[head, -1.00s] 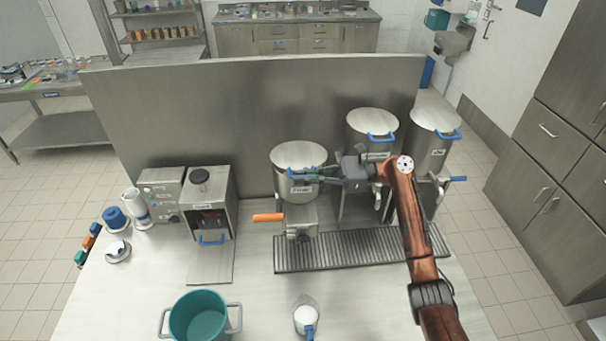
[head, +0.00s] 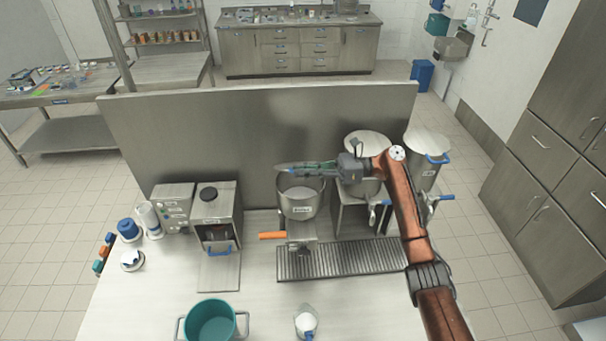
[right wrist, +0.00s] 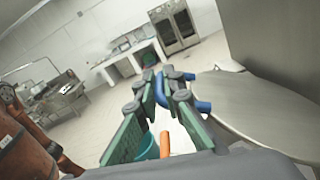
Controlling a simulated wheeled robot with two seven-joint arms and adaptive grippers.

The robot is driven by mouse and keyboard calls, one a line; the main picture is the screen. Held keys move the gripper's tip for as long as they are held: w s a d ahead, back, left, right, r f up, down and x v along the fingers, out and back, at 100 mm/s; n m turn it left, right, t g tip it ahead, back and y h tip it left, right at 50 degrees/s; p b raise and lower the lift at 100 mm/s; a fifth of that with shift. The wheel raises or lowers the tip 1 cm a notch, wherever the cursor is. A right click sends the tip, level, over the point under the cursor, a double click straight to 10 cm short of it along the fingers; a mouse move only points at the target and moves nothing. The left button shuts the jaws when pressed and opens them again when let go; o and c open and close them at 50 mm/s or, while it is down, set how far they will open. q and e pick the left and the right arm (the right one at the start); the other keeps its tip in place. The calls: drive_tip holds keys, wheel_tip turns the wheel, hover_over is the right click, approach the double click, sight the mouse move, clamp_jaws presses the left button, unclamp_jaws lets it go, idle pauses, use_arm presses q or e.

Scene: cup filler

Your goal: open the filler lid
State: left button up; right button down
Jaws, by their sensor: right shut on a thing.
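The filler (head: 298,208) is a steel pot with an orange lever (head: 272,236), standing at the back of the table. Its mouth is uncovered and I see into it. My right gripper (head: 293,170) is above the pot, shut on the blue lid handle. In the right wrist view, the handle (right wrist: 161,90) lies between the fingertips, with the grey lid (right wrist: 250,112) to their right. In the head view the lid is seen nearly edge-on and partly hidden behind the gripper. My left gripper is not in view.
Two lidded pots stand right of the filler; one is the far-right pot (head: 426,170). A metal panel (head: 230,130) rises behind. A drip grate (head: 340,260) lies in front. A teal pot (head: 211,322) and a jug (head: 306,322) stand at the front edge.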

drive_tip(key=shift+w+r, duration=0.25)
drive_tip(key=shift+r, duration=0.15)
drive_tip(key=c, duration=2)
unclamp_jaws()
drive_tip(key=shift+c, duration=0.2)
drive_tip(key=shift+d, duration=0.1)
drive_tip(key=d, duration=1.2)
drive_tip(key=shift+a, duration=0.1)
drive_tip(key=shift+c, duration=0.2)
